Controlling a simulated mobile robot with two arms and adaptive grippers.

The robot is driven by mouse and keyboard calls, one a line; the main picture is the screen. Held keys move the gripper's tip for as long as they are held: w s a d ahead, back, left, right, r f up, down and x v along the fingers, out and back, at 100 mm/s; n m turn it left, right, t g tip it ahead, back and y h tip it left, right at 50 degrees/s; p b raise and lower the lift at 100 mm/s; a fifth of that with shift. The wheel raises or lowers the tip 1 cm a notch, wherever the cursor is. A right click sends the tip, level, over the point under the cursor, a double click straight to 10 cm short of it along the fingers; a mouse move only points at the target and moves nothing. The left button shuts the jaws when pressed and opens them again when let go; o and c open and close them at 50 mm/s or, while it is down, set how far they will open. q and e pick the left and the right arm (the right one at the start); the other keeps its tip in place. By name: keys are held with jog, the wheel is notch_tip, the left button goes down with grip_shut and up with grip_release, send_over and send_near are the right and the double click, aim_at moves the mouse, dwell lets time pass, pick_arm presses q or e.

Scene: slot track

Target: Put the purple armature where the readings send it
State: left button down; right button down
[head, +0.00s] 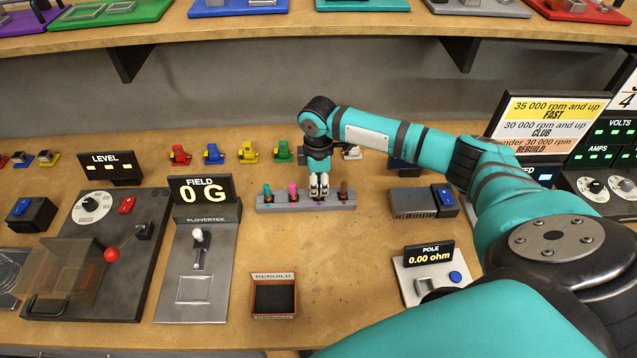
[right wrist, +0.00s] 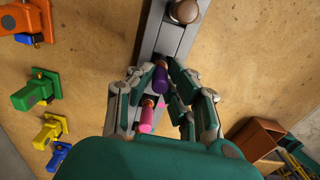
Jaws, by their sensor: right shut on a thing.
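My right gripper (head: 319,190) is over the grey rack (head: 262,208) and shut on the purple armature. In the right wrist view the purple armature (right wrist: 160,78) stands between the fingertips, at its place in the rack. In the head view the fingers hide it. The field display (head: 205,189) reads 0 G. The pole meter (head: 430,257) reads 0.00 ohm. The level display (head: 110,166) shows only dashes. My left gripper is not in view.
A rebuild tray (head: 273,298) stands empty at the front. A sign (head: 550,122) gives rpm bands for fast, club and rebuild. The bench between tray and rack is clear.

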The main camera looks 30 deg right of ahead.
aim_at(319, 184)
jog(key=shift+f, duration=0.1)
jog(key=c, duration=1.2)
grip_release()
notch_tip(319, 184, up, 12)
